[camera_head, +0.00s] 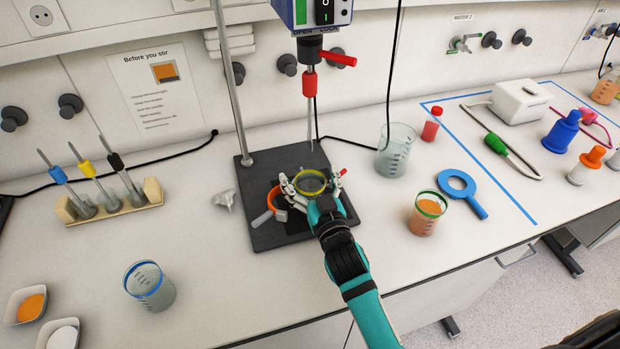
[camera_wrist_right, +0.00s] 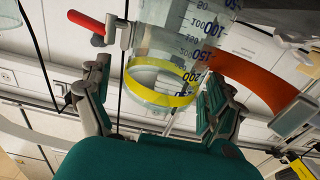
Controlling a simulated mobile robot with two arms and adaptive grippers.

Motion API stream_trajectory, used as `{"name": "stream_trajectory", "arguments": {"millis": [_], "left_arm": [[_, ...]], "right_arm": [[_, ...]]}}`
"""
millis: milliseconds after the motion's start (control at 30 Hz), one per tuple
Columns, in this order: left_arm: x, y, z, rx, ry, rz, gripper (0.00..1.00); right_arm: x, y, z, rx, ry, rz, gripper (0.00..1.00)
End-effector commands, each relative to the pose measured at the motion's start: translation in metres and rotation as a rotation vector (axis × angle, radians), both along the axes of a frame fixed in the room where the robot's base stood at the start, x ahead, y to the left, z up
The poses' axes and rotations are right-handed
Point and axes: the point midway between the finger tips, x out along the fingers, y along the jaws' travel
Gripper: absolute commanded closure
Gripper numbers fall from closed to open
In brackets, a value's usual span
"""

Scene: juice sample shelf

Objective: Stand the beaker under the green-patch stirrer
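A clear beaker with a yellow rim band (camera_head: 312,181) stands upright on the dark base plate (camera_head: 262,188) of the stirrer stand, below the stirrer's thin shaft. My right gripper (camera_head: 311,187) has its fingers on both sides of this beaker. The wrist view shows the yellow-banded beaker (camera_wrist_right: 165,82) between the spread fingers (camera_wrist_right: 155,95), with a gap at the left finger. My left gripper is not in view.
An orange collar (camera_head: 262,218) with a grey end sits close beside the beaker. A blue-banded beaker (camera_head: 149,286), a large clear beaker (camera_head: 395,150) and a green-banded beaker of orange juice (camera_head: 426,214) stand around. A stirring-rod rack (camera_head: 152,191) is at left. The front-middle bench is clear.

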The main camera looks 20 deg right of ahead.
Motion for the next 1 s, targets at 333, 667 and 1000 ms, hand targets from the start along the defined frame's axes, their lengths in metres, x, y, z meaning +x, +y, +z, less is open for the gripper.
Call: {"name": "stream_trajectory", "arguments": {"millis": [333,667,1000], "left_arm": [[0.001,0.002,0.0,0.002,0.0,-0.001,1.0],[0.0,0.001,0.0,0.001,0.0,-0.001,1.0],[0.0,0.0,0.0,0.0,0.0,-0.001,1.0]], "right_arm": [[-0.011,0.0,-0.002,0.001,0.005,0.0,0.08],[-0.078,-0.003,-0.003,0.003,0.007,-0.001,0.08],[-0.119,-0.004,-0.001,0.001,0.002,-0.001,0.08]]}}
